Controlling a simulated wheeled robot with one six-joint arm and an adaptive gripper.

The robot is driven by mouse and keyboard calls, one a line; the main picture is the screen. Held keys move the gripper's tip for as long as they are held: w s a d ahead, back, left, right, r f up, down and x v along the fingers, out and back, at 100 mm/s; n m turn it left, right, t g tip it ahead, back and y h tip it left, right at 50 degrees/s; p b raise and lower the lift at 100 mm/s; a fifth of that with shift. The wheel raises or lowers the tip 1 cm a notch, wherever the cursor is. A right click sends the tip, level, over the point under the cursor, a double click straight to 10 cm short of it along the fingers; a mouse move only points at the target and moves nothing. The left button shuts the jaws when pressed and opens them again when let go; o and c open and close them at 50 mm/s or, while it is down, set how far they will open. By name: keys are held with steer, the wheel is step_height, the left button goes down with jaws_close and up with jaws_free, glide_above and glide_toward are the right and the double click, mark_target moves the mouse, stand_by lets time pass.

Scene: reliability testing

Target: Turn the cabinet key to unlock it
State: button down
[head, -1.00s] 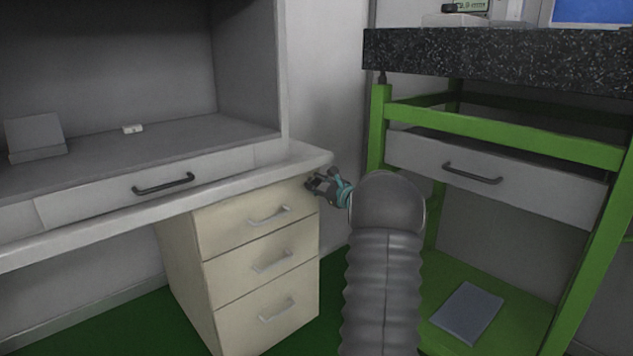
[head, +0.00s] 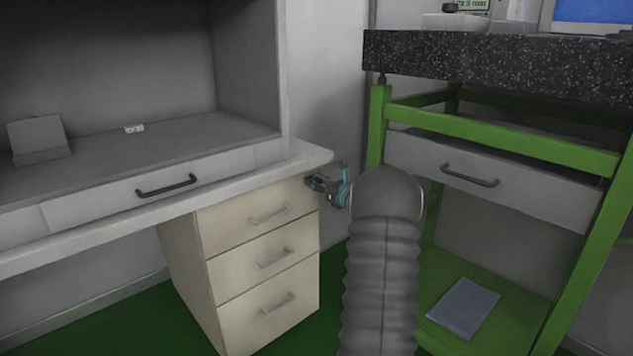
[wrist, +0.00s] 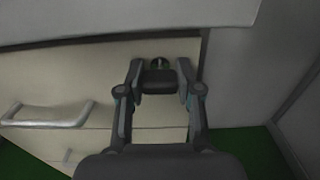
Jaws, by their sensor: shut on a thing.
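The cream cabinet (head: 232,232) stands under the desk at the centre left, its three drawers closed. My gripper (head: 312,183) is at the top right corner of its front. In the wrist view, the two fingers of my gripper (wrist: 159,88) are on either side of the dark key (wrist: 158,80) and shut on its head. The round lock (wrist: 159,62) shows just beyond the key, in the top drawer front. The key's shaft is hidden by its head. The key is too small to make out in the head view.
The desk top (head: 150,215) overhangs just above my gripper. A drawer handle (wrist: 45,115) is to the left in the wrist view. A green frame (head: 377,130) with a grey drawer (head: 500,180) stands close on the right. Green floor lies below.

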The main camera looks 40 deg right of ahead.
steer(key=c, duration=0.8)
jaws_free()
steer(key=shift+o, duration=0.2)
steer(key=shift+s, duration=0.1)
steer(key=s+d, duration=0.1)
steer(key=s, duration=1)
steer(key=shift+s, duration=0.4)
